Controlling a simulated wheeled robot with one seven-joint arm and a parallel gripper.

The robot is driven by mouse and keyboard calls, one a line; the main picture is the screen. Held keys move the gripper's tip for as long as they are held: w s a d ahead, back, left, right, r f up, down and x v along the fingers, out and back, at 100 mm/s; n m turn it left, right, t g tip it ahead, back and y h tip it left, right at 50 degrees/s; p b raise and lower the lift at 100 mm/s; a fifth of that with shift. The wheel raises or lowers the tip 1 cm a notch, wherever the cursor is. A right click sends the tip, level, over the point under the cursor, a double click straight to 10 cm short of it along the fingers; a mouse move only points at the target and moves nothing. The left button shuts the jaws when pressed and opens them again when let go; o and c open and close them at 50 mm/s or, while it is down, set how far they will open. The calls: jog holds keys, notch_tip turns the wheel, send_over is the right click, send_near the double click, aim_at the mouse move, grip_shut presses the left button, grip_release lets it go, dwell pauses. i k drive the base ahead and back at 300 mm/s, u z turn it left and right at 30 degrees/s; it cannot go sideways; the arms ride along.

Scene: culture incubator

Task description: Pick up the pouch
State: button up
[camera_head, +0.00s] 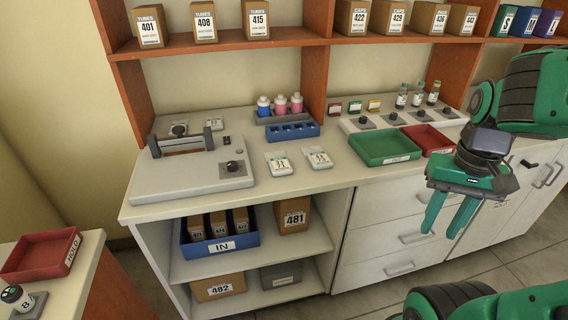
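Two small white pouch-like packets with printed labels lie flat on the bench, the left packet (280,163) and the right packet (318,157). I cannot tell which one is the pouch meant. My gripper (439,232) has green fingers, spread apart and pointing down, with nothing between them. It is in front of the bench's drawers, to the right of the packets and well apart from them.
A green tray (386,160) and a red tray (425,139) sit right of the packets. Boxes line the upper shelf; a blue IN bin (224,247) is below.

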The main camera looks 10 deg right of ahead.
aim_at(279, 164)
jog(key=k, duration=1.3)
jog(key=z, duration=0.45)
jog(key=i, duration=2)
jog(key=u, duration=0.55)
